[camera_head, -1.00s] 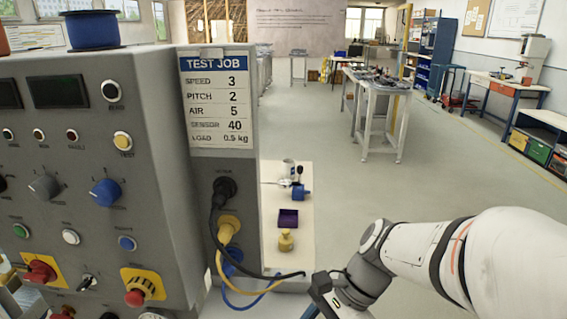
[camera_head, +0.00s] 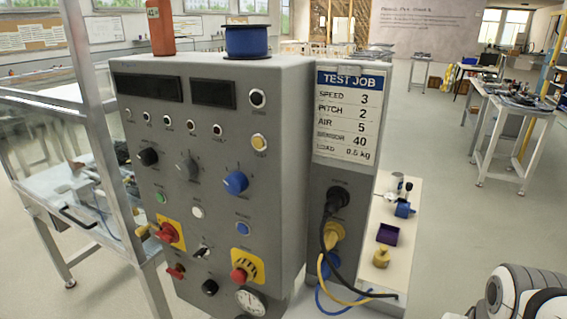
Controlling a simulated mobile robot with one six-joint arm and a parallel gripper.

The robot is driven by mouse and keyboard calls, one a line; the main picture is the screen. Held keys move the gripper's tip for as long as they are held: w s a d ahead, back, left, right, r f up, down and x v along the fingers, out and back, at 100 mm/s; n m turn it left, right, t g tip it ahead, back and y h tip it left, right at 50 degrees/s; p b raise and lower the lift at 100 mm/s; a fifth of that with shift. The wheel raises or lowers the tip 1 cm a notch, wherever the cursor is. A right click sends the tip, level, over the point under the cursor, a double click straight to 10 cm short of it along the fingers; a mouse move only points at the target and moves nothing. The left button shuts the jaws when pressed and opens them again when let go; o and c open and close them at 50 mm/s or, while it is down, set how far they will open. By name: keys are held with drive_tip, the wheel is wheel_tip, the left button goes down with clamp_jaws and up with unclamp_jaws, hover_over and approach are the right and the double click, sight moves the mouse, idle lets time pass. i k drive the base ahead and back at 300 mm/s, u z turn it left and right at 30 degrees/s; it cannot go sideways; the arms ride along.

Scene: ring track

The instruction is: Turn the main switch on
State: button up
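The grey control panel (camera_head: 215,140) fills the left middle of the head view. A red rotary handle on a yellow plate (camera_head: 167,234), at its lower left, looks like the main switch. Its label is too small to read and I cannot tell its exact position. A red mushroom button on another yellow plate (camera_head: 240,273) sits to its right. Only part of my white arm shows at the bottom right, well away from the panel. My gripper is out of view.
A side shelf (camera_head: 405,225) right of the panel holds small items, with a black, a yellow and a blue cable plugged in above its front end. A metal-framed clear enclosure (camera_head: 75,185) stands close on the left. The floor (camera_head: 450,215) to the right is open.

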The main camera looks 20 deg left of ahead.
sight(169, 235)
drive_tip(key=u, duration=1.4)
drive_tip(key=k, duration=0.9)
drive_tip(key=u, duration=0.8)
drive_tip(key=i, duration=1.3)
drive_tip(key=u, duration=0.45)
